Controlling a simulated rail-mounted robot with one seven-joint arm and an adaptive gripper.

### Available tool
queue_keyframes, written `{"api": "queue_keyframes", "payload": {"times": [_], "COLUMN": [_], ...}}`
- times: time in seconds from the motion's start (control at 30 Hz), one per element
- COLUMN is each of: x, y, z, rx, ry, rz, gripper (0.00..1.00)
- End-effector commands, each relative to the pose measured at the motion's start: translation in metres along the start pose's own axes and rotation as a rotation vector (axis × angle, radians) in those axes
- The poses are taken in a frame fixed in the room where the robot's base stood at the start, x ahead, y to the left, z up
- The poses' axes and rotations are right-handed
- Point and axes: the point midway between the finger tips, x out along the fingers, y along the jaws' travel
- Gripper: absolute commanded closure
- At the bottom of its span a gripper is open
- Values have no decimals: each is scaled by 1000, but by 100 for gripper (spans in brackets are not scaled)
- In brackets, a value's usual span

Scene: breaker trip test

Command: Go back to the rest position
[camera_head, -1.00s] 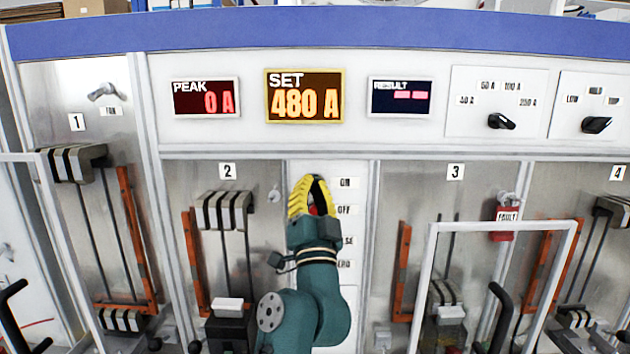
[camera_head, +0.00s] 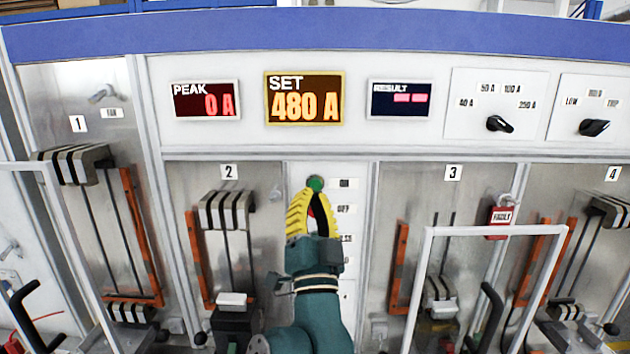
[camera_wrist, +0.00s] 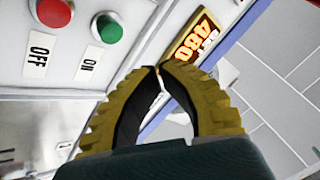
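My gripper (camera_head: 314,192), with yellow ridged fingers on a teal arm, is in front of the white button panel (camera_head: 350,290) in the middle of the bench. Its fingertips meet, and nothing is held between them. In the wrist view my gripper (camera_wrist: 158,68) also shows its tips together. The green ON button (camera_head: 316,184) shows just above the tips, and it also shows in the wrist view (camera_wrist: 107,28) beside the red OFF button (camera_wrist: 54,12). The fingers cover part of the lower buttons in the head view. I cannot tell exactly how far the tips are from the panel.
The displays read PEAK 0 A (camera_head: 206,100) and SET 480 A (camera_head: 304,98); RESULT (camera_head: 401,99) shows dashes. Breaker bay 2 (camera_head: 228,212) stands left of my arm. White frames (camera_head: 497,231) stand out in front.

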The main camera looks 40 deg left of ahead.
Motion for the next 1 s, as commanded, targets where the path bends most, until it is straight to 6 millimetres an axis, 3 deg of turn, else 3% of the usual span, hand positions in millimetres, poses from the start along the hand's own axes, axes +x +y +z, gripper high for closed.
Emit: {"api": "queue_keyframes", "payload": {"times": [0.83,0.87,0.97,1.0], "x": [0,-2,-21,-36], "y": [0,5,45,63], "z": [0,-6,-25,-42], "rx": [1,-7,-41,-66], "ry": [0,6,21,40], "rz": [-1,7,71,100], "gripper": [100,100,100,100]}}
